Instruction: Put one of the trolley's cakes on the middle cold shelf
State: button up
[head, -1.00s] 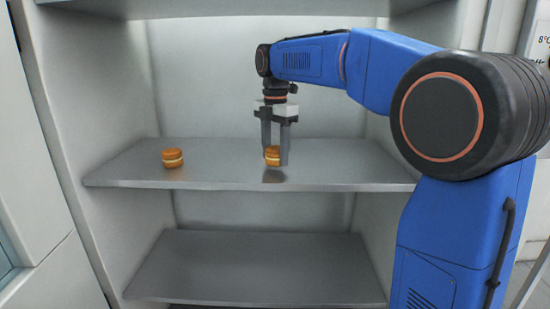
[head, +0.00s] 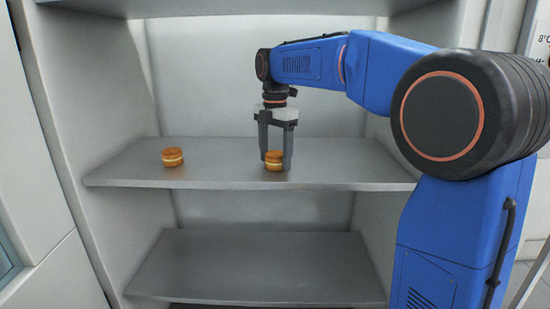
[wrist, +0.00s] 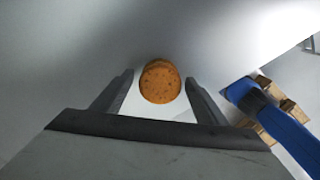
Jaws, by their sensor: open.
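My gripper (head: 275,160) points down over the middle shelf (head: 225,172), its fingers open around a small orange-brown cake with a pale filling (head: 274,161). The cake stands upright on the shelf between the fingertips. In the wrist view the cake (wrist: 160,81) shows from above, with a gap on each side to the fingers of my gripper (wrist: 160,78). A second, similar cake (head: 173,157) stands on the same shelf to the left, well apart from the gripper.
A lower shelf (head: 260,270) looks empty, and an upper shelf (head: 220,8) runs across the top. White side walls (head: 90,90) enclose the shelves. Between the two cakes the middle shelf is bare. Several light brown items (wrist: 280,108) show at the right of the wrist view, partly hidden.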

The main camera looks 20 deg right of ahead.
aim_at(275, 153)
jog(key=shift+r, duration=3.6)
jog(key=s+f+m, duration=0.1)
jog(key=s, duration=0.1)
jog(key=s+d+m, duration=0.1)
jog(key=s+m, duration=0.1)
jog(key=s, duration=0.1)
jog(key=s+d+f+m+t, duration=0.1)
jog(key=s+m, duration=0.1)
jog(key=s, duration=0.1)
jog(key=shift+d+f, duration=0.2)
jog(key=shift+f, duration=0.1)
jog(key=s+d+f+m+t, duration=0.2)
jog(key=s+f+m, duration=0.7)
jog(key=s+f, duration=0.2)
jog(key=s+d+f+m+t, duration=0.1)
jog(key=s+d+f+m, duration=0.1)
jog(key=s+f+m, duration=0.7)
jog(key=s+f, duration=0.2)
jog(key=s, duration=0.3)
jog(key=shift+s+d+f+t, duration=0.2)
jog(key=shift+d+f+t, duration=0.1)
jog(key=shift+f+t, duration=0.1)
jog(key=shift+r, duration=0.1)
jog(key=shift+c, duration=0.5)
